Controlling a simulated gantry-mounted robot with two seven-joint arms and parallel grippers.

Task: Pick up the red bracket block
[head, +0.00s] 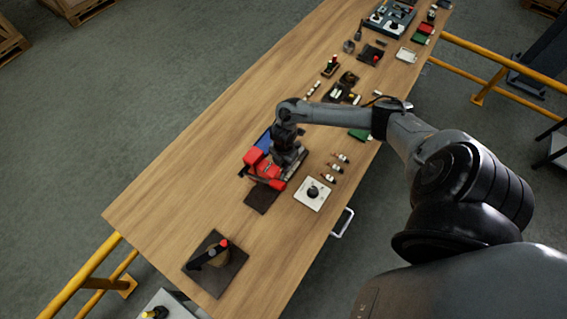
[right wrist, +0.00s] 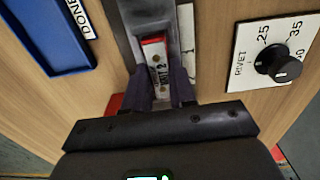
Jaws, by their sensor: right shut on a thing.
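In the right wrist view, the red bracket block (right wrist: 154,50) sits between the fingers of my right gripper (right wrist: 162,82). It has a red top and a pale, partly hidden label face with small round fasteners. The gripper is shut on it. In the head view my right gripper (head: 285,157) points down at the table, just right of a red tool (head: 262,167), and hides the block. Whether the block touches what is under it cannot be told. My left gripper is not in view.
A blue tray (right wrist: 45,35) marked DONE lies left of the gripper. A white RIVET dial plate (right wrist: 272,55) lies right of it. A dark base with a lever (head: 215,258) stands near the table's near end. Several parts fill the far table (head: 190,140); its left side is clear.

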